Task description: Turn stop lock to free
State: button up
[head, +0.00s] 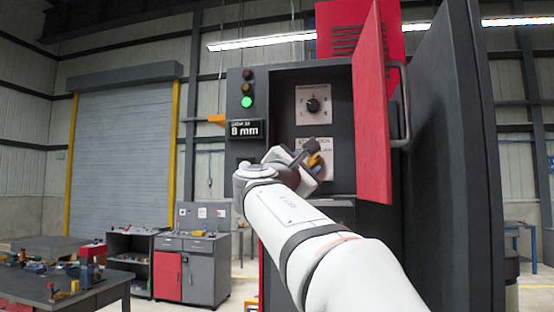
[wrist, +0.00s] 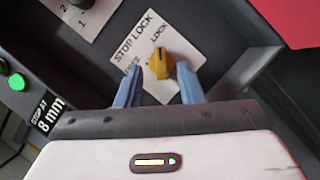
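The stop lock is a yellow knob (wrist: 159,64) on a white plate (wrist: 122,50) marked STOP LOCK, with FREE at the left and LOCK at the top in the wrist view. The dark mark on the knob points up, toward LOCK. My gripper (wrist: 161,67) is open, with one blue finger on each side of the knob. A small gap seems to show on both sides; contact cannot be made out. In the head view the plate (head: 312,145) is partly hidden by my gripper, and the yellow knob (head: 315,161) shows beside it.
A numbered dial (head: 313,105) sits above the lock plate inside the open cabinet. Its red door (head: 372,110) stands open at the right. A lit green lamp (head: 247,102) and an 8 mm display (head: 246,130) are at the left.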

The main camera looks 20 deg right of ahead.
aim_at(314, 162)
jog(key=shift+p+x, duration=0.3)
jog(key=shift+x, duration=1.15)
jog(key=shift+c, duration=0.5)
jog(key=shift+s, duration=0.1)
grip_shut()
